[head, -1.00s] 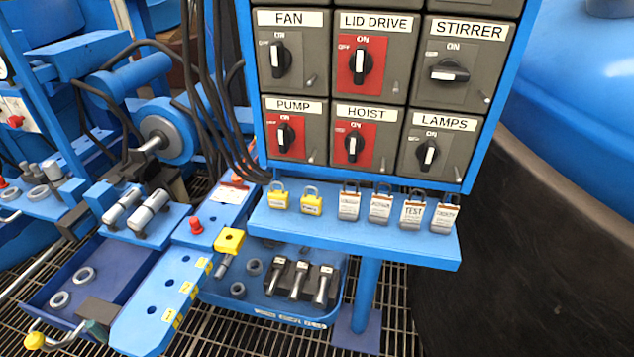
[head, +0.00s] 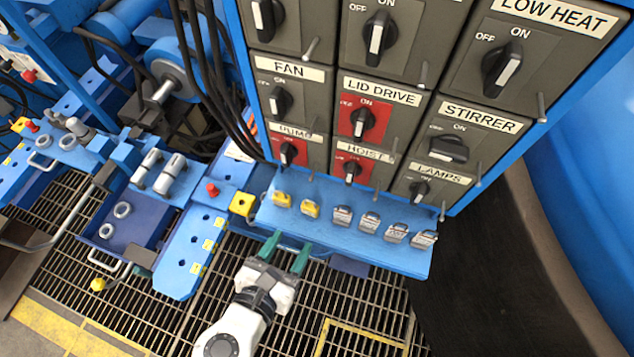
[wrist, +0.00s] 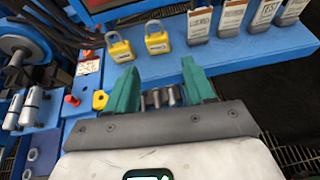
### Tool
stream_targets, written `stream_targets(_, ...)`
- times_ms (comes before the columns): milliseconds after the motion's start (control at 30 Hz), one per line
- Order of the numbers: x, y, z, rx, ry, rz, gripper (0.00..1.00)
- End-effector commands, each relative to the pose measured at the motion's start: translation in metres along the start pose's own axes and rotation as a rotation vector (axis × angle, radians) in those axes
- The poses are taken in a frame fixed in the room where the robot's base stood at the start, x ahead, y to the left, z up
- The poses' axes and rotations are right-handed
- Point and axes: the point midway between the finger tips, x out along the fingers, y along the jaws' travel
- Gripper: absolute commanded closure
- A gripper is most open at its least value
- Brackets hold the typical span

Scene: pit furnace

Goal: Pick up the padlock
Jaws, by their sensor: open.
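Two yellow padlocks with metal shackles stand on the blue shelf (head: 350,244) below the switch panel: a left padlock (head: 282,199) and a right padlock (head: 310,209). In the wrist view the left padlock (wrist: 120,50) and right padlock (wrist: 157,44) stand just beyond my fingers. My gripper (head: 285,252) is open and empty, with green fingertips pointing at the shelf's front edge. In the wrist view my gripper (wrist: 155,85) has its fingers spread, the right padlock lying between their directions. No finger touches a padlock.
Several white-tagged padlocks (head: 370,222) stand to the right on the same shelf. The switch panel (head: 350,110) rises directly behind it, with handles sticking out. A blue bench (head: 190,250) with a yellow block (head: 242,204) is to the left. Black cables hang at the panel's left.

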Motion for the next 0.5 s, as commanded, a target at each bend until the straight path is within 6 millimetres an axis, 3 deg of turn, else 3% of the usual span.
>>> stream_targets(300,0.043,0.002,0.0,-0.007,-0.005,0.001,0.47)
stream_targets(500,0.057,0.002,0.001,-0.005,-0.004,0.002,0.47)
